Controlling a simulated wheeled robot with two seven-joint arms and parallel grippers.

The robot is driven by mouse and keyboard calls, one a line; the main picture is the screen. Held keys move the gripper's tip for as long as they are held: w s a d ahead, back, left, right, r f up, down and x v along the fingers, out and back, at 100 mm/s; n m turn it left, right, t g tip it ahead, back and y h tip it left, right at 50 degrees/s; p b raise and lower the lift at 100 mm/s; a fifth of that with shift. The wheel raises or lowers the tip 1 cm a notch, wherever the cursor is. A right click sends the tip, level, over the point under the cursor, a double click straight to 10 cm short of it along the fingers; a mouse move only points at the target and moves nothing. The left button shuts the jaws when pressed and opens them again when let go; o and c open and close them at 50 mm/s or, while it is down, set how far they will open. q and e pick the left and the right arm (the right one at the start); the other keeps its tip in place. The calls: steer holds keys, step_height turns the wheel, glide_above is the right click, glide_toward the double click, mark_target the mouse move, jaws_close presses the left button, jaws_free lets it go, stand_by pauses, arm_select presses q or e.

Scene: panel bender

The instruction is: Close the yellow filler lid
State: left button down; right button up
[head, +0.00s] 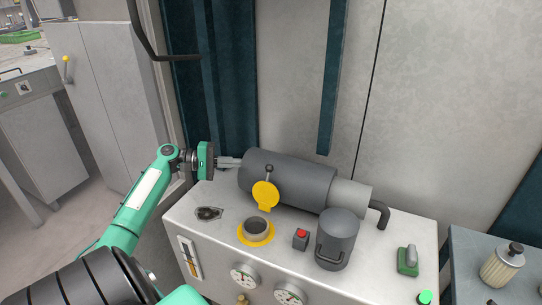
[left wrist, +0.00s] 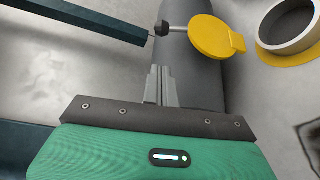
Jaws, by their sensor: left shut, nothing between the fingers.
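The yellow filler lid (head: 265,194) stands open and raised, above and behind the filler neck (head: 256,228), which has a yellow ring around its base. In the left wrist view the lid (left wrist: 217,37) is at the upper middle, with the open neck (left wrist: 288,25) to its right. My left gripper (head: 239,161) is shut and empty, at the left end of the dark grey cylinder (head: 288,178), left of and behind the lid. In the left wrist view its fingers (left wrist: 159,72) point toward the cylinder, apart from the lid. My right gripper is not in view.
A filter cartridge (head: 502,265) stands on the right table.

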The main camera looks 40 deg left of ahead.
mark_target(268, 184)
arm_select(q)
steer(key=p+x, duration=0.1)
steer(key=x, duration=0.1)
steer(key=p+x, duration=0.1)
steer(key=x, duration=0.2)
steer(key=p+x, duration=0.1)
steer(key=x, duration=0.2)
steer(key=shift+d+r+p, duration=0.15)
steer(key=shift+r+p, duration=0.1)
steer(key=shift+p, duration=0.05)
steer(key=shift+w+d+f, duration=0.15)
steer(key=shift+w+d, duration=0.25)
steer(key=shift+d, duration=0.1)
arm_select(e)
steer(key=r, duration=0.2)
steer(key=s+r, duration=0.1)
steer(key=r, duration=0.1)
arm_select(q)
steer(key=shift+f, duration=0.1)
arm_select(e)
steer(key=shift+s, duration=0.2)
